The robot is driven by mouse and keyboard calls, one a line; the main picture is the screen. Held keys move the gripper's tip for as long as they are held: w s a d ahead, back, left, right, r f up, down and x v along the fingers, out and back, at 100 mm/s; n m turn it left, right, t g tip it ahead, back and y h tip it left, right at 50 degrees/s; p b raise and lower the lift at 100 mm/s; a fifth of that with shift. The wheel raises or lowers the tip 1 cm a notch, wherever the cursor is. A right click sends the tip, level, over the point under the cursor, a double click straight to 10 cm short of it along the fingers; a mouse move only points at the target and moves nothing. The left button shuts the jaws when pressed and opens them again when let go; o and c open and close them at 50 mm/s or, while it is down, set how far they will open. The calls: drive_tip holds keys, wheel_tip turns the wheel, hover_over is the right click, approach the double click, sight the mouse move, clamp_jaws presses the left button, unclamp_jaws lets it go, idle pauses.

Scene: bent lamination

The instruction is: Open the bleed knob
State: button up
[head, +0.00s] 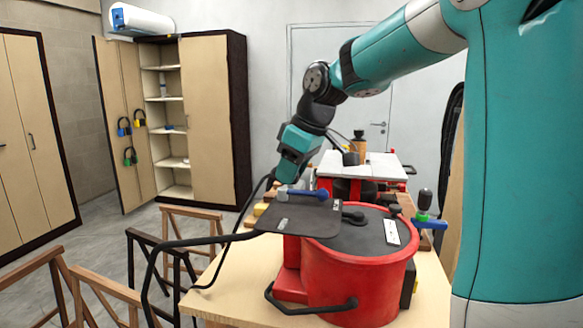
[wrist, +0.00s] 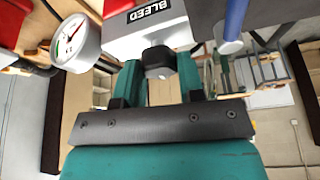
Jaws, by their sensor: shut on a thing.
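The bleed knob (wrist: 159,61) is a small dark faceted knob below a grey block with a black BLEED label (wrist: 148,9) in the wrist view. My gripper (wrist: 158,75) has one teal finger on each side of the knob and is shut on it. In the head view my gripper (head: 283,184) points down at the back edge of the dark plate on the red vessel (head: 350,275). The knob is hidden there, so its turn cannot be told from that view.
A white round gauge (wrist: 75,43) stands left of the knob, close to my gripper. A blue handle (wrist: 230,25) hangs to the right. The vessel's black hose (head: 205,241) and a wooden bench (head: 230,290) lie nearby. A red-and-white machine (head: 365,165) stands behind.

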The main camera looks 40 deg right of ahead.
drive_tip(key=shift+n, duration=0.4)
drive_tip(key=o, duration=0.9)
drive_tip(key=p+v, duration=0.5)
drive_tip(key=v, duration=1.2)
drive_tip(key=shift+w+d+r, duration=0.15)
drive_tip(key=shift+d+r, duration=0.05)
drive_tip(key=shift+r, duration=0.05)
